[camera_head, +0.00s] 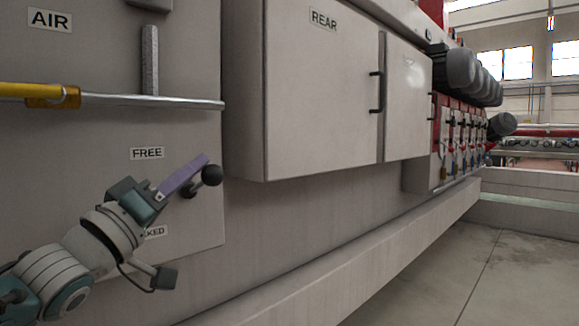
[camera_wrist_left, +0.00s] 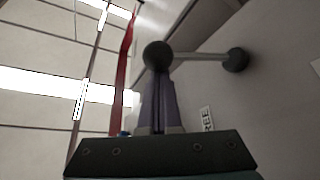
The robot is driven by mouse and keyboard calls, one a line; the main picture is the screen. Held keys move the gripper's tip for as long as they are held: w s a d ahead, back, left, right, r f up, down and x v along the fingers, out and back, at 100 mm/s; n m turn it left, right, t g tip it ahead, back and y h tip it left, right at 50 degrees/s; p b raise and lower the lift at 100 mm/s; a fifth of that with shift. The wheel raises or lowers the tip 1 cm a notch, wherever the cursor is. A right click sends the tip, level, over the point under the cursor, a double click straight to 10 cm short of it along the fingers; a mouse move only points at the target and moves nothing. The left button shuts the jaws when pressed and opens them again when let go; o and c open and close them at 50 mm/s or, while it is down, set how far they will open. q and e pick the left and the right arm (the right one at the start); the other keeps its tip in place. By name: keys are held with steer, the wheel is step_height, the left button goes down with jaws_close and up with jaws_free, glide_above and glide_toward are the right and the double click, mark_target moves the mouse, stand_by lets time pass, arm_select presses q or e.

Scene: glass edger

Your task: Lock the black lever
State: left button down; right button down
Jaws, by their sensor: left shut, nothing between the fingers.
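The black lever has a round black knob (camera_head: 211,175), standing out from the grey panel between the FREE label (camera_head: 147,153) and a lower label ending in "KED" (camera_head: 156,231). My left gripper (camera_head: 204,158) is shut and empty, its purple fingers pointing up and right with their tips beside the knob. In the left wrist view the knob (camera_wrist_left: 157,55) is right at the fingertips (camera_wrist_left: 160,78); I cannot tell if they touch. A grey rod runs from it to a dark round hub (camera_wrist_left: 236,60). My right gripper is not in view.
Above, a metal bar (camera_head: 160,101) with a yellow handle (camera_head: 40,92) crosses the panel under the AIR label (camera_head: 49,19). A REAR cabinet (camera_head: 320,90) juts out to the right. A long ledge (camera_head: 370,250) runs below; the floor beyond is clear.

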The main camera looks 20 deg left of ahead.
arm_select(q)
step_height(320, 180, down, 8)
steer(key=m+g+h+b, duration=0.4)
steer(key=m+h+b, duration=0.8)
steer(key=m, duration=0.7)
steer(key=shift+s+d+f+m+b, duration=0.15)
steer(key=shift+d+m+b, duration=0.2)
steer(key=shift+b, duration=1.1)
